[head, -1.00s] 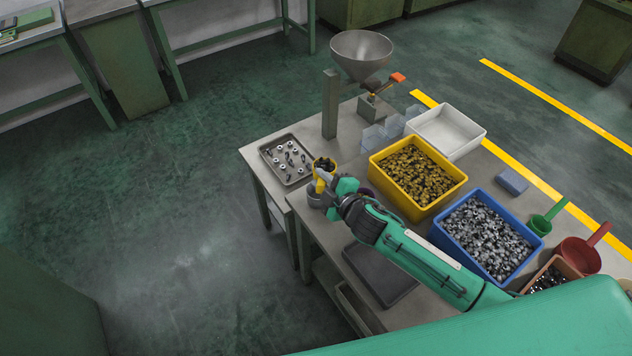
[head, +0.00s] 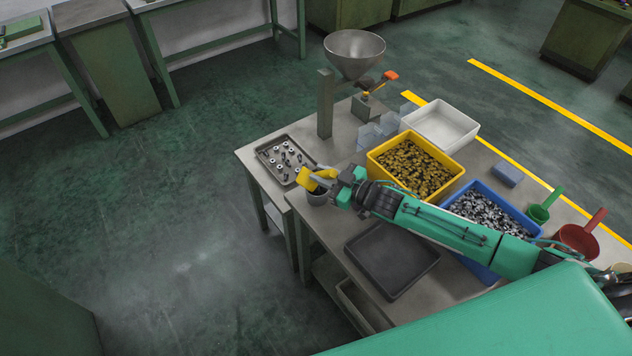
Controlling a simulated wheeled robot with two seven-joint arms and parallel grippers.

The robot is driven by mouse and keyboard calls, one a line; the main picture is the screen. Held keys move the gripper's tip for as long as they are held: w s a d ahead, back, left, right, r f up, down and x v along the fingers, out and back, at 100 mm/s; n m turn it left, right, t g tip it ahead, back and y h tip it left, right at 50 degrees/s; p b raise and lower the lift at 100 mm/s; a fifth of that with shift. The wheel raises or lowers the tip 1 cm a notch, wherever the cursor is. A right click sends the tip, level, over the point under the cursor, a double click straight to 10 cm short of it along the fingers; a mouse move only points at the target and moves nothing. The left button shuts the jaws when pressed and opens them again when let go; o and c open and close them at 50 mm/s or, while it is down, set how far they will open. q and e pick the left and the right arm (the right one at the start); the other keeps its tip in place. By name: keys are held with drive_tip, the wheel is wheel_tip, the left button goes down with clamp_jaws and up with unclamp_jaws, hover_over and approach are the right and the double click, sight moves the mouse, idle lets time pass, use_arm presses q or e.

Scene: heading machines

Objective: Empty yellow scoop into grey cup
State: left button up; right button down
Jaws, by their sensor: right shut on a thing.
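The yellow scoop (head: 307,180) is held by my right gripper (head: 324,174), which is shut on it. The scoop is tilted over the grey cup (head: 317,197), at the cup's left upper rim. The grey cup stands upright on the table beside the metal tray. The scoop and gripper cover part of the cup's opening, so I cannot see what is inside either one. My left gripper is not in view.
A metal tray (head: 262,155) with small parts lies behind the cup. A yellow bin (head: 374,163) and a blue bin (head: 528,221) of parts stand to the right, partly behind my right arm. A hopper (head: 354,52) stands at the back. A dark empty tray (head: 392,256) lies in front.

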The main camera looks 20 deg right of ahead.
drive_tip(key=shift+w+d+f+m+y+b, duration=0.2)
drive_tip(key=shift+w+d+m+b, duration=0.35)
drive_tip(key=shift+m, duration=0.45)
drive_tip(key=shift+w+d+f+m+y+b, duration=0.15)
drive_tip(key=shift+w+d+f+m+b, duration=0.15)
drive_tip(key=shift+d+m, duration=0.55)
drive_tip(key=shift+w+d+f+m+y+b, duration=0.2)
drive_tip(key=shift+w+d+m+b, duration=0.25)
drive_tip(key=shift+m, duration=0.7)
drive_tip(key=shift+s+d, duration=0.1)
